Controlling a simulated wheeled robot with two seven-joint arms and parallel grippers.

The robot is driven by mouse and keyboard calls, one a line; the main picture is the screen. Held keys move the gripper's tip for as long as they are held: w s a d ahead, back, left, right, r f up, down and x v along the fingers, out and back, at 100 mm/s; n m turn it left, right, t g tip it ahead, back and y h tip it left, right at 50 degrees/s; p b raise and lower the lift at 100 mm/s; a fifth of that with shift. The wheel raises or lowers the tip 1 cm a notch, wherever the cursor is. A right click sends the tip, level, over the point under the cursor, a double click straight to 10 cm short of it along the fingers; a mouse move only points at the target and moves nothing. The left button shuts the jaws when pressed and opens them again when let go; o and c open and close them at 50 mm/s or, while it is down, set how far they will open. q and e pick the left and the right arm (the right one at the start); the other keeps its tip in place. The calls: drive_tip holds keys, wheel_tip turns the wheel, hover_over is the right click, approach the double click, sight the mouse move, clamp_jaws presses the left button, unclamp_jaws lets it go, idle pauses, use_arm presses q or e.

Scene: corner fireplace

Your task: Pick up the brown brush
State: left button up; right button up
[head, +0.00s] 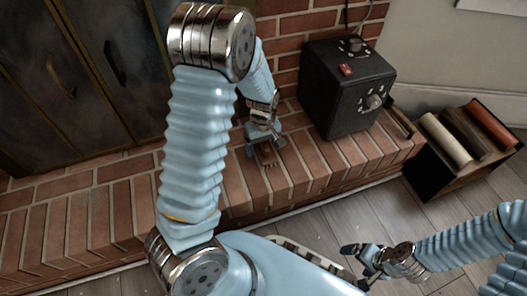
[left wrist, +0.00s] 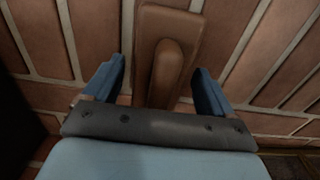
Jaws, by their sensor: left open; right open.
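The brown brush (left wrist: 168,50) lies on the brick hearth, with a rounded raised handle on a flat back. It also shows in the head view (head: 267,157), small and partly hidden by my left gripper. My left gripper (head: 264,146) is open over it, fingers pointing down at the hearth. In the left wrist view my left gripper's blue fingers (left wrist: 159,85) stand on either side of the brush, with gaps on both sides. The brush's near end is hidden by the gripper's body. My right gripper (head: 357,268) is open and empty above the wooden floor.
A black box with knobs (head: 346,88) stands on the hearth (head: 318,163) right of the brush. A dark crate (head: 436,175) with rolls on top stands on the floor at right. Dark metal doors (head: 85,80) and a brick wall rise behind. The hearth left of my arm is clear.

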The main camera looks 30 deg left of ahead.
use_arm(q)
drive_tip(key=shift+f, duration=0.15)
drive_tip(key=shift+c, duration=0.4)
drive_tip(key=c, duration=1.1)
drive_tip(key=r+p, duration=0.2)
drive_tip(key=r, duration=0.2)
drive_tip(key=shift+d, duration=0.2)
drive_tip(key=s+d+r+p, duration=0.2)
drive_tip(key=s+d+r, duration=0.2)
drive_tip(key=s+d, duration=0.1)
drive_tip(key=s+d+r+p, duration=0.3)
drive_tip(key=s+d+r, duration=0.1)
drive_tip(key=r, duration=0.1)
drive_tip(key=shift+s+d, duration=0.35)
